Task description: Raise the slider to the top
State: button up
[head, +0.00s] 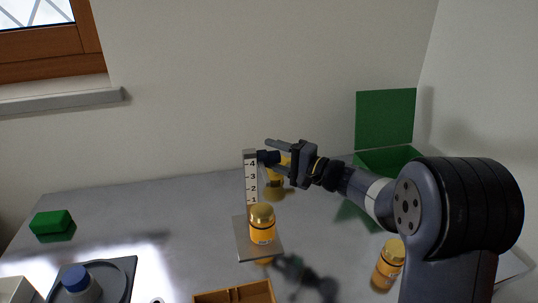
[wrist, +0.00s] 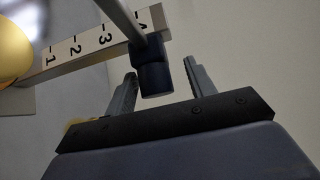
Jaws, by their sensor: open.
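The white scale post (head: 250,180), marked 1 to 4, stands upright on a grey plate (head: 242,240). The slider's dark blue knob (head: 267,157) is near the top of the post, by the 4 mark. In the wrist view the slider knob (wrist: 154,72) covers part of the 4 on the scale post (wrist: 75,53). My gripper (head: 275,150) is open beside the top of the post. In the wrist view the fingers of my gripper (wrist: 162,70) stand on either side of the knob, with visible gaps.
A yellow jar (head: 262,223) appears on the plate in front of the post. Another jar (head: 388,264) stands at right. A green box (head: 384,120) is open at the back right. A green block (head: 52,223) lies at left; a wooden tray (head: 235,294) is in front.

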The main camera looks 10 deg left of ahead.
jog(key=b+v, duration=0.1)
jog(key=v, duration=0.7)
jog(key=shift+s+d, duration=0.15)
jog(key=shift+d, duration=0.2)
jog(key=shift+a, duration=0.1)
jog(key=p+x, duration=0.2)
jog(key=x, duration=0.8)
jog(key=shift+a, duration=0.35)
jog(key=shift+f, duration=0.5)
jog(key=shift+d+r, duration=0.1)
jog(key=shift+r, duration=0.05)
